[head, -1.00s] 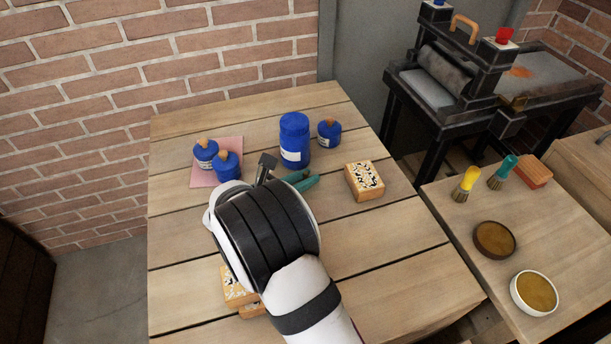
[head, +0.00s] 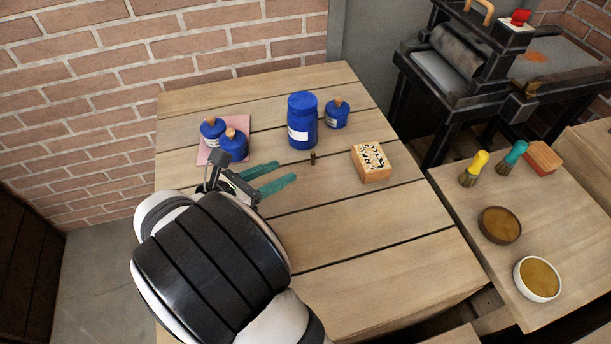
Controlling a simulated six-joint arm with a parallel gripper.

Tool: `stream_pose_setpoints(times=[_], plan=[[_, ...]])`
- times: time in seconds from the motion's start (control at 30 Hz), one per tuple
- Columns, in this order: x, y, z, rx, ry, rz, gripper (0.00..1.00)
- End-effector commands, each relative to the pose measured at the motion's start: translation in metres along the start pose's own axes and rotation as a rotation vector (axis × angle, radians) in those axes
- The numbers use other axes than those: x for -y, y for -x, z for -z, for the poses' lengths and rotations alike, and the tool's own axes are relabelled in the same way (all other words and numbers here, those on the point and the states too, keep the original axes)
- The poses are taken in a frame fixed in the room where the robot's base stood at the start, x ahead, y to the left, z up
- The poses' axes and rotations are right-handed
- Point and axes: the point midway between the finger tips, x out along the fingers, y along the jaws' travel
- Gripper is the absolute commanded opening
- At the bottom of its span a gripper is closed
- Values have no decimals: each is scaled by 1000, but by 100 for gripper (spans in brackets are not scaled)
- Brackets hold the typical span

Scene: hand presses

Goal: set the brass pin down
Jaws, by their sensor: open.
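The brass pin (head: 313,158) is a small dark brownish peg. It appears to stand upright on the wooden table (head: 350,255), between the tall blue jar and the wooden block with a black-and-white top. My gripper (head: 286,171) has two teal fingers, spread apart with nothing between them. Its fingertips point toward the pin from the left, a short gap away from it. My wrist hides the table's front left part.
A tall blue jar (head: 302,122) stands just behind the pin. A small blue pot (head: 336,113) is beside it. Two blue pots are on a pink mat (head: 203,155) behind my gripper. The patterned block (head: 371,162) is right of the pin. The table's right front is clear.

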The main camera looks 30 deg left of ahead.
Motion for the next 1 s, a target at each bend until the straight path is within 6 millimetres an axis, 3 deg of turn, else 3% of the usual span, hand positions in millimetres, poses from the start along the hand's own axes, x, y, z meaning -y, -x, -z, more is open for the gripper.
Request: stream_pose_setpoints(times=[0.1, 0.17, 0.27, 0.33, 0.4, 0.47, 0.53, 0.63, 0.67, 0.8, 1.0], plan=[[2, 1, -1, -2, -6, 6, 43], [17, -8, -10, -23, -66, 54, 43], [98, -37, -41, -111, -375, 300, 43], [193, -44, -57, -175, -761, 596, 43], [287, -19, -54, -199, -1249, 951, 43], [339, 20, -37, -173, -1681, 1258, 43], [362, 60, -18, -110, -2109, 1552, 43], [360, 94, -1, -16, -2538, 1842, 43], [357, 99, 1, -5, 2467, -1787, 43], [349, 108, 5, -39, 2303, -1665, 43], [349, 107, 5, -38, 2303, -1667, 43]])
